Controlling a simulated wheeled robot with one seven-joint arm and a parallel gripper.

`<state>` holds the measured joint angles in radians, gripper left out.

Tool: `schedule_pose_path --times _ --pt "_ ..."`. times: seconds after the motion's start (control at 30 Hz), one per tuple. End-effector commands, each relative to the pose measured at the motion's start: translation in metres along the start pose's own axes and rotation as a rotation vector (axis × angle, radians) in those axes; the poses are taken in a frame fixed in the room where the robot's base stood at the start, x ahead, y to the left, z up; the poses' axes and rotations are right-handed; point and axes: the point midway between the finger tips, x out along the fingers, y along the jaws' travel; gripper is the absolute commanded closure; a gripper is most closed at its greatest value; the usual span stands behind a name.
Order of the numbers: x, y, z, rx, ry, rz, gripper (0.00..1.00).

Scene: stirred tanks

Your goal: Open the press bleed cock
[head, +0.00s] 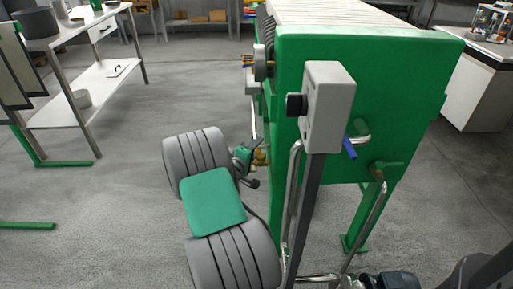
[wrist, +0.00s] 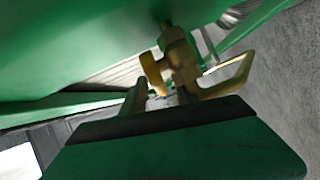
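The bleed cock is a small brass fitting (head: 262,157) low on the near-left side of the green press (head: 400,100) in the head view. In the wrist view its brass body (wrist: 181,58) hangs under the green surface, with a bent brass arm (wrist: 233,77) to the right and a short orange-yellow piece (wrist: 152,72) to the left. My gripper (head: 252,163) is right at the cock, on its left side. In the wrist view the green housing of my gripper covers the lower part. The fingertips are not clear, so I cannot tell whether they touch the cock.
A grey box on a post (head: 328,105) stands in front of the press, right of my arm. A blue handle (head: 350,147) and metal pipes (head: 294,185) are close by. A white bench (head: 98,85) is at the left. Open floor lies between bench and press.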

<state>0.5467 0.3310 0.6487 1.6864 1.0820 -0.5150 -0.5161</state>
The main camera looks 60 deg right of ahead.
Motion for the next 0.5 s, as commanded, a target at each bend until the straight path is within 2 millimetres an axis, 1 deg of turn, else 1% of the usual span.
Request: schedule_pose_path --times 0.07,0.13,0.33,0.4,0.5 --pt "-0.004 0.0 -0.001 -0.001 0.001 -0.001 0.64" --pt "-0.013 0.001 -0.002 -0.001 0.003 -0.002 0.64" --pt "-0.055 0.002 -0.002 -0.003 0.005 -0.002 0.64" --pt "-0.067 0.001 -0.002 -0.002 0.004 -0.002 0.64" --pt "-0.076 0.001 -0.001 -0.002 0.002 -0.001 0.64"
